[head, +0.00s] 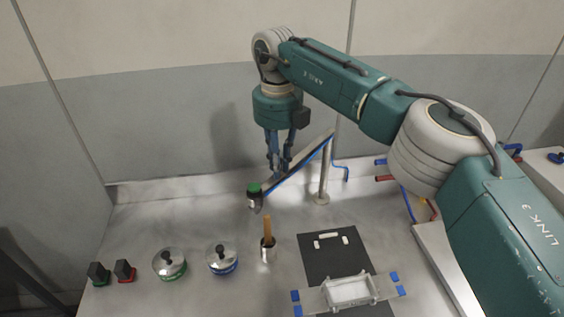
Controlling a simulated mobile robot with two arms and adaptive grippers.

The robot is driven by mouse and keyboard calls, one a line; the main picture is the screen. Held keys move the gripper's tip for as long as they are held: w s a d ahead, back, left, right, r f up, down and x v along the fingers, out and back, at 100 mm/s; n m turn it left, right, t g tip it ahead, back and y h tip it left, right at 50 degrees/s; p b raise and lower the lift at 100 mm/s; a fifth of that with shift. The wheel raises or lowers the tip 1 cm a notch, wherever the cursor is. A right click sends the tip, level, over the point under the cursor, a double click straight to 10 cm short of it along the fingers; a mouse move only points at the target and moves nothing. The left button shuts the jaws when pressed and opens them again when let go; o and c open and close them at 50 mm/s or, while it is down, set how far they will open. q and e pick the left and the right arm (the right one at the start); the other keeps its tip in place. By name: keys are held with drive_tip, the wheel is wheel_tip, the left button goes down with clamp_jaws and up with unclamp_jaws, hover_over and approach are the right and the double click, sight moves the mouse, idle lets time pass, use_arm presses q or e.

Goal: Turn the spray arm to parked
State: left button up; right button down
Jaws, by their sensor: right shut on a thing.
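The spray arm (309,158) is a slim grey beam with a blue hose along it. It is carried by an upright metal post (324,178) near the back of the steel counter. The beam slopes down toward the front left, and a dark nozzle head with a green top (254,196) sits at its free end. My right gripper (279,170) reaches down from above with its blue fingers shut on the spray arm, near the nozzle end. The fingers partly hide the beam there. My left gripper is not in view.
Two silver lids (222,258) and two small black-topped items (125,271) stand at the front left. A wooden-handled tool stands in a metal cup (268,251). A dark mat (315,262) and a white tray (349,291) lie front right. Red and blue pipes (384,178) are at right.

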drive_tip(key=shift+r, duration=0.1)
drive_tip(key=c, duration=1.7)
unclamp_jaws()
wheel_tip(320, 180, up, 8)
drive_tip(key=shift+a+f, duration=0.1)
drive_tip(key=shift+f, duration=0.15)
